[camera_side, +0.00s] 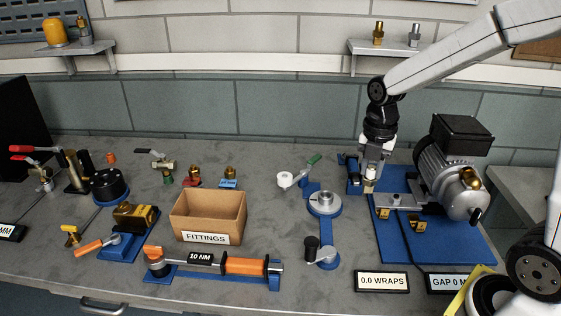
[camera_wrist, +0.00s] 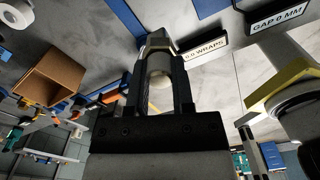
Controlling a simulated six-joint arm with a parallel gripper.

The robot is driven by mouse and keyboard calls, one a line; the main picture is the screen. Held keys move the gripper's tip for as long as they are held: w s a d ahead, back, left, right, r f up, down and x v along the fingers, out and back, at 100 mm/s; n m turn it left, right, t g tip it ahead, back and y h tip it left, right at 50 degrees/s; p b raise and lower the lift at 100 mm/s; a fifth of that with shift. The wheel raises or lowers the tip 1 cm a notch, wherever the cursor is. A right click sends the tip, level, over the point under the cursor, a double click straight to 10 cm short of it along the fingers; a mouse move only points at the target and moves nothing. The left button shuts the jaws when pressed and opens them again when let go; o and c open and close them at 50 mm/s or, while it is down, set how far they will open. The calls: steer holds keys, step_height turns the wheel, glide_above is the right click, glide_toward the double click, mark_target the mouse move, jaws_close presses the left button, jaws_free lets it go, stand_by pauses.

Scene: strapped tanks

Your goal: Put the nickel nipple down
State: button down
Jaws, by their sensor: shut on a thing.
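My gripper (camera_side: 372,172) points down over the left back part of the blue motor plate (camera_side: 450,246). It is shut on the nickel nipple (camera_side: 369,187), a small pale metal piece whose lower end shows below the fingers. In the wrist view the nipple (camera_wrist: 158,66) sits between the two dark fingers (camera_wrist: 159,90), and the fingers hide its sides. I cannot tell whether the nipple's lower end touches anything.
A motor (camera_side: 447,170) stands close right of my gripper. A round grey fixture (camera_side: 324,203) on a blue base is to the left. The cardboard FITTINGS box (camera_side: 208,213) stands farther left. The 0.0 WRAPS sign (camera_side: 382,282) is in front. Bare counter lies between box and fixture.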

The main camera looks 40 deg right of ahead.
steer(key=shift+w+a, duration=0.2)
steer(key=shift+w, duration=0.4)
steer(key=w+a+m, duration=0.4)
steer(key=w+m, duration=0.1)
steer(key=w, duration=0.2)
steer(key=m, duration=1.3)
glide_above(233, 210)
steer(key=s+a, duration=0.3)
steer(key=s, duration=0.2)
step_height(233, 210, down, 5)
steer(key=shift+w+d+r, duration=0.1)
steer(key=shift+w+d, duration=0.1)
steer(key=shift+f, duration=5)
steer(key=shift+f, duration=0.1)
